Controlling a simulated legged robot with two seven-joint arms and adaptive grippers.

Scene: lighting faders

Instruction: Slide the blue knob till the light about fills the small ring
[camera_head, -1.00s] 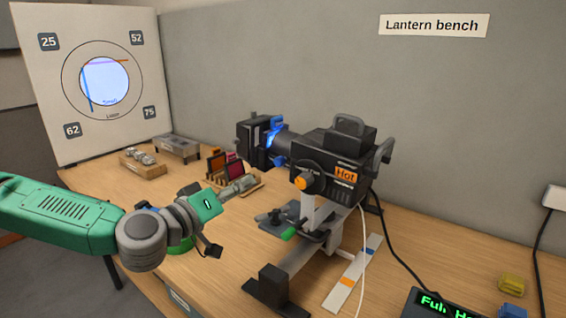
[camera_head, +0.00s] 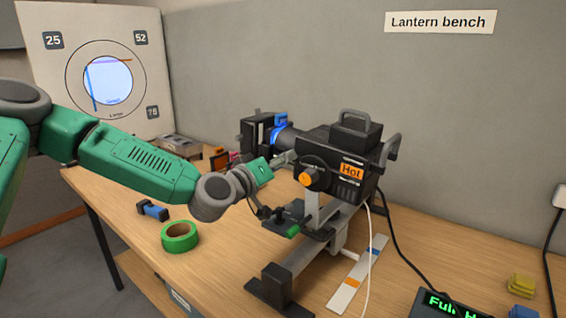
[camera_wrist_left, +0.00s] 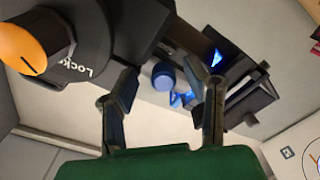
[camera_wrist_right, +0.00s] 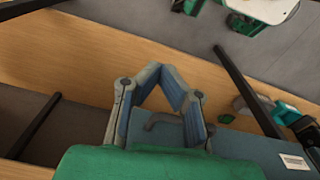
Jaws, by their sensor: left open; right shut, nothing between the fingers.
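The lantern (camera_head: 335,160) is a black projector on a stand, with an orange dial. A blue knob (camera_wrist_left: 163,76) shows in the left wrist view, between the fingers of my left gripper (camera_wrist_left: 172,90). The fingers are open and apart from it as far as I can see. The white board (camera_head: 150,100) carries a small and a large ring, with a bluish-white light disc (camera_head: 108,80) around the small ring. My right gripper (camera_wrist_right: 162,78) is shut and empty, away from the lantern.
Green tape (camera_head: 180,237) and a small blue-ended object (camera_head: 152,210) lie on the bench left of the lantern. A white strip (camera_head: 360,275) with coloured marks lies right of the stand. Cables and a green-lit display (camera_head: 447,303) are at the front right.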

